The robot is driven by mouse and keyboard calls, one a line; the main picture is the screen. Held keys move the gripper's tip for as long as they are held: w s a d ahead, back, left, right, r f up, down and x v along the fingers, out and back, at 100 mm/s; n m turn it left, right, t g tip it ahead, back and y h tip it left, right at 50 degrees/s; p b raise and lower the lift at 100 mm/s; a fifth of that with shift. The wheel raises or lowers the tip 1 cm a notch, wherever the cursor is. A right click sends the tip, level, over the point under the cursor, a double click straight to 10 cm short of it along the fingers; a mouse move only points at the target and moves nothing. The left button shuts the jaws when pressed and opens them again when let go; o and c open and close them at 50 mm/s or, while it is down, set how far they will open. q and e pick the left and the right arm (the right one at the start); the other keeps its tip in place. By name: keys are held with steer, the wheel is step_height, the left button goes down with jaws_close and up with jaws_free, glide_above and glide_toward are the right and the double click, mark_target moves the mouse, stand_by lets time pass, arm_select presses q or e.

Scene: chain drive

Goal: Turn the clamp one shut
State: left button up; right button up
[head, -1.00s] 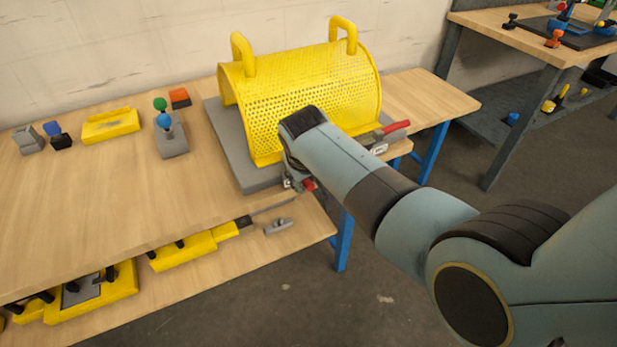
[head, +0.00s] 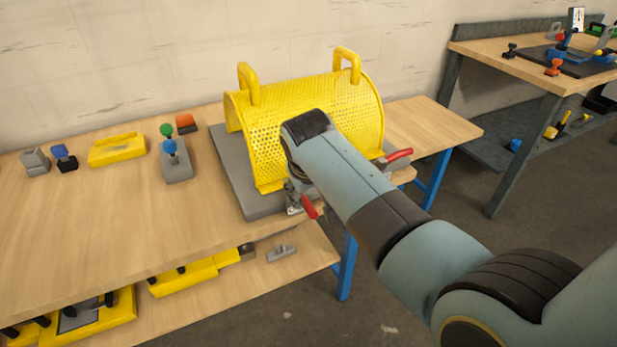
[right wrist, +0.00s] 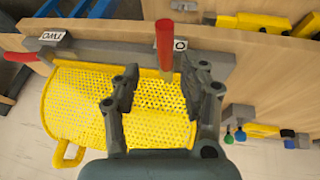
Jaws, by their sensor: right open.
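Clamp one's red handle (head: 310,207) shows at the near front corner of the grey base plate (head: 236,170), below the yellow perforated cover (head: 315,120). In the right wrist view the red handle (right wrist: 164,45) stands at the far side of the gap between my fingers, with a partly hidden label (right wrist: 180,44) by it. My right gripper (right wrist: 157,85) is open, its fingers apart over the cover's edge, and I see no grip on the handle. In the head view my arm hides most of the gripper and clamp body. My left gripper is not in view.
A second clamp with a red handle (head: 400,154) sits at the plate's right corner; its label (right wrist: 52,36) reads TWO upside down. A grey block with coloured knobs (head: 176,166) and a yellow block (head: 117,149) stand left. A lower shelf (head: 318,256) holds yellow tools.

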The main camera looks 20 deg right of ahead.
mark_target(308, 209)
steer(key=shift+r, duration=2.8)
